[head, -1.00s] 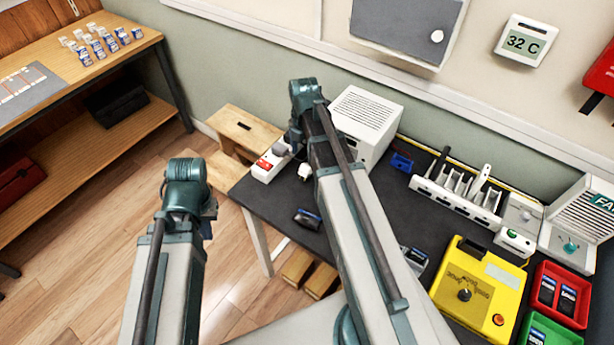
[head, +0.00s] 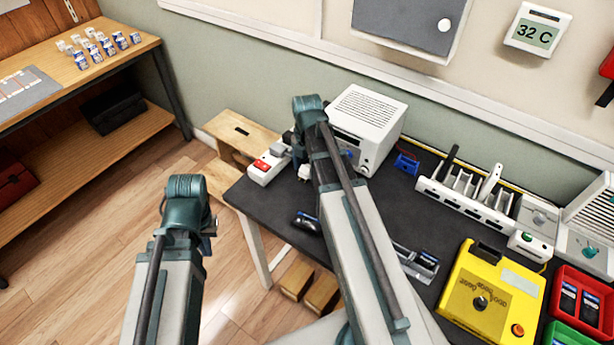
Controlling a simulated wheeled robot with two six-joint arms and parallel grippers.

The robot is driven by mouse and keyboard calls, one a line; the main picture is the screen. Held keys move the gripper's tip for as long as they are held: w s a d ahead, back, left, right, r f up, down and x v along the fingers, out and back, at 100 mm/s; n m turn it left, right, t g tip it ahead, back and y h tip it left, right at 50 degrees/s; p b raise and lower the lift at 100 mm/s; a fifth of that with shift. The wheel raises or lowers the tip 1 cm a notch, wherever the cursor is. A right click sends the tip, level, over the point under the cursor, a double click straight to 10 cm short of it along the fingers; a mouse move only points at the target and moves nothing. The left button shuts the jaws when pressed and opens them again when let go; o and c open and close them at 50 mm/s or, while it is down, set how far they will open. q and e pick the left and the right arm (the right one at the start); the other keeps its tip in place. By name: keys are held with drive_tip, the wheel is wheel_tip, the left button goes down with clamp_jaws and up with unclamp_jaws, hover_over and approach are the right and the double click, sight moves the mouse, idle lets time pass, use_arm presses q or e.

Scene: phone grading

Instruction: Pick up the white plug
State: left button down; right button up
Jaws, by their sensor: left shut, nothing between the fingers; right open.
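The white plug (head: 304,173) lies on the dark table just right of a white power strip (head: 259,174) with a red switch. It is small and partly hidden by my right arm. My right gripper (head: 298,152) is above the table at the strip's right end, close to the plug; it is open, and its fingers are mostly hidden behind its wrist. I cannot tell whether it touches the plug. My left gripper (head: 210,226) is shut and empty over the floor, left of the table, mostly hidden by its own wrist.
A white vented box (head: 372,118) stands right behind my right wrist. A dark device (head: 307,222) lies near the table's front edge. A white slotted rack (head: 465,203) and a yellow box (head: 492,290) stand further right. A wooden stool (head: 238,133) is beyond the table's left end.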

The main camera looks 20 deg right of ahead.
sight(307, 166)
clamp_jaws()
idle(0.4)
drive_tip(key=shift+r, duration=0.15)
wheel_tip(307, 166, up, 10)
drive_tip(key=p, duration=1)
